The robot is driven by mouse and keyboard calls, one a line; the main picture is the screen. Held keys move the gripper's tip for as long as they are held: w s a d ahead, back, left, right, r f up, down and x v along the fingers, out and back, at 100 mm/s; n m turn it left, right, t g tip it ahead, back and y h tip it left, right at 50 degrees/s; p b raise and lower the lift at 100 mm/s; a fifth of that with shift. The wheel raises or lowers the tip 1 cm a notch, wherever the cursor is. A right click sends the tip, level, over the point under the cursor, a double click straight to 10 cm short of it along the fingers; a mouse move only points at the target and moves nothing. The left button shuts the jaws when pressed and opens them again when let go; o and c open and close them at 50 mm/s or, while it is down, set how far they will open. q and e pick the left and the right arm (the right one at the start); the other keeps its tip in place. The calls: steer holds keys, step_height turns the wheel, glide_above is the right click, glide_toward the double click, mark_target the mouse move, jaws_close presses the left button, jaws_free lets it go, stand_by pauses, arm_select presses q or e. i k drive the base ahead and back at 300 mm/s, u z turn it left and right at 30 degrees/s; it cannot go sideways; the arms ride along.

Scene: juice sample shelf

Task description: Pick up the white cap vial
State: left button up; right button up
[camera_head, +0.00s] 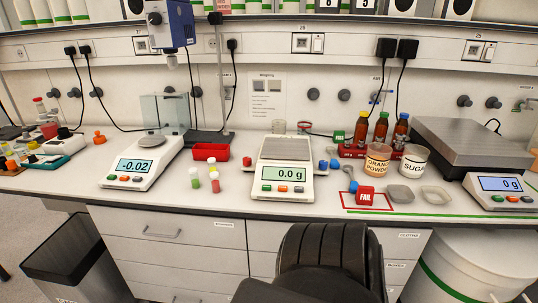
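Several small vials stand close together on the white bench between the two balances. The rear one (211,164) shows a white top. A front left vial (195,187) looks green in its lower part with a pale upper part. A front right vial (215,183) looks red below with a green upper part. They are too small to tell caps from contents surely. Neither of my grippers is in view.
A left balance (144,162) reads -0.02 and a middle balance (284,172) reads 0.0 g. A red tray (211,152) sits behind the vials. Bench in front of them is clear. A dark chair-like shape (325,260) stands at the bottom centre.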

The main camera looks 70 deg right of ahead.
mark_target(214, 179)
steer(key=k, duration=0.5)
steer(key=z, duration=2.55)
steer(key=i, duration=0.5)
